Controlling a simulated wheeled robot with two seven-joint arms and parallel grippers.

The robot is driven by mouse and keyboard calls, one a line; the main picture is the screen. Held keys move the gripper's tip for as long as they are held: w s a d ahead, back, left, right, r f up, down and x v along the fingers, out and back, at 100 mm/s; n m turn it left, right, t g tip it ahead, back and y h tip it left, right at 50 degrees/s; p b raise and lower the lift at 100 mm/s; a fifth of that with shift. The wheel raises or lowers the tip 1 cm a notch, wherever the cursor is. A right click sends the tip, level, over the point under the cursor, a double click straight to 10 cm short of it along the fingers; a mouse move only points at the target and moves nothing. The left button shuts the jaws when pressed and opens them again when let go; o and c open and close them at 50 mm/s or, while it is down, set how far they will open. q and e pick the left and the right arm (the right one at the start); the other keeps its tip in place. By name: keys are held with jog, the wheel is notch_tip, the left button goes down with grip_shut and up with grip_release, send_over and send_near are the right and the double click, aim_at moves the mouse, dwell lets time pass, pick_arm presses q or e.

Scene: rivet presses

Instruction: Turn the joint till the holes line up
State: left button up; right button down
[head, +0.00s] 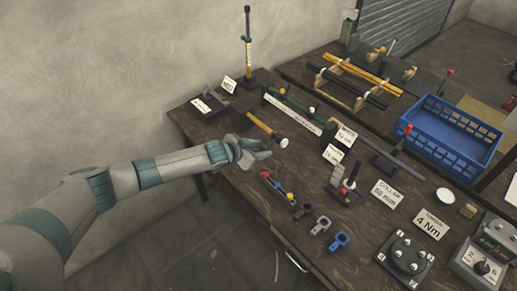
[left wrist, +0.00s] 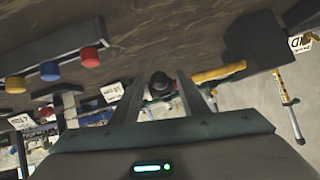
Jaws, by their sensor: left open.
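My left gripper (head: 262,150) reaches in over the near left part of the bench, with its fingers apart and nothing seen held. In the left wrist view the two fingers (left wrist: 168,100) stand open, and a dark round knob (left wrist: 160,82) shows between them; I cannot tell its distance. I cannot tell which part is the joint, and no pair of holes can be made out. Small dark, grey (head: 321,226) and blue (head: 338,240) fork-like pieces lie at the front edge. My right gripper is not in view.
A blue crate (head: 450,138) and label cards (head: 387,193) stand right.

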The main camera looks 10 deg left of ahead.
pick_arm(q)
jog(key=shift+s, duration=0.15)
jog(key=shift+s+a+r, duration=0.25)
jog(key=shift+s, duration=0.05)
jog(key=b+v, duration=0.4)
jog(key=v, duration=1.2)
jog(key=shift+s+r, duration=0.1)
jog(key=shift+s, duration=0.05)
